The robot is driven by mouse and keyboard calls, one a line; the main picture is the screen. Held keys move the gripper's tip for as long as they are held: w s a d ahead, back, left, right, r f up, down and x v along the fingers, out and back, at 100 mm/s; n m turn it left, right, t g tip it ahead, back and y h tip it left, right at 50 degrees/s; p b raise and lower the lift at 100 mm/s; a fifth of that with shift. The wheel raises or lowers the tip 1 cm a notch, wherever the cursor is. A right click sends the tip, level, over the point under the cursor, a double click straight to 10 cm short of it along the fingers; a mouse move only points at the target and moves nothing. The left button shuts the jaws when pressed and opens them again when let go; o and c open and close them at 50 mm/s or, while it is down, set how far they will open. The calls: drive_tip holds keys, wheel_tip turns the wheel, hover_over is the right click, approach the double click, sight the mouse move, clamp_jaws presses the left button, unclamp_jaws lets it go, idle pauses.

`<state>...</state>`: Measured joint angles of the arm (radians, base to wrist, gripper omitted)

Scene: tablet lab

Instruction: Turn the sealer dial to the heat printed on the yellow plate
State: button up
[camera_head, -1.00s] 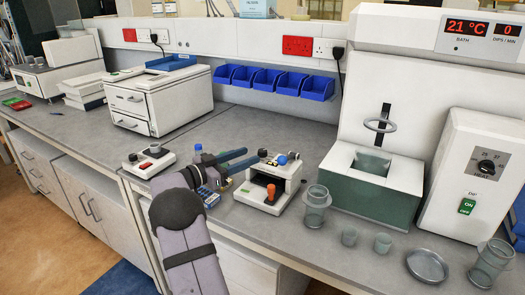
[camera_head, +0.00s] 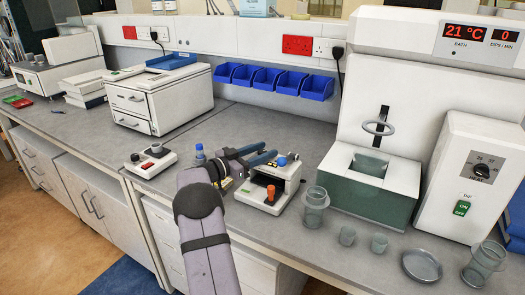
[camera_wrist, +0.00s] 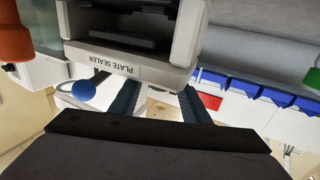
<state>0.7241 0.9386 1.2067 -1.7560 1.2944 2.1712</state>
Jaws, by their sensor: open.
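The plate sealer (camera_head: 254,198) is a small white machine with a dark front opening, an orange knob (camera_head: 270,192) and a blue ball knob (camera_head: 282,160). In the wrist view its label strip (camera_wrist: 112,60) reads PLATE SEALER upside down, with the blue ball (camera_wrist: 83,90) at left. My gripper (camera_head: 264,156) is open at the sealer's top left in the head view; its two fingers also show in the wrist view (camera_wrist: 160,88) with nothing visible between them. A yellow bit (camera_head: 228,184) shows beside my wrist; any print is unreadable.
A white control box (camera_head: 151,160) and a blue-capped bottle (camera_head: 199,152) stand left of the sealer. A glass jar (camera_head: 315,200), small beakers and the bath (camera_head: 372,200) stand to its right. Another dial (camera_head: 482,169) is on the far-right unit.

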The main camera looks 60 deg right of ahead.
drive_tip(key=c, duration=1.1)
drive_tip(key=shift+o, duration=0.2)
drive_tip(key=shift+f+g+b, duration=0.2)
drive_tip(key=shift+g+b, duration=0.1)
drive_tip(key=shift+b, duration=0.6)
drive_tip(key=shift+o, duration=0.2)
drive_tip(key=shift+w+m+g+b, duration=0.1)
drive_tip(key=shift+m+g+b, duration=0.4)
drive_tip(key=shift+b, duration=0.75)
drive_tip(key=shift+r+m+g+y+b, duration=0.3)
drive_tip(key=shift+m+y+b, duration=0.15)
drive_tip(key=shift+b, duration=0.35)
drive_tip(key=shift+c, duration=0.2)
drive_tip(key=o, duration=1.1)
drive_tip(key=shift+c, duration=0.2)
drive_tip(key=shift+f, duration=0.1)
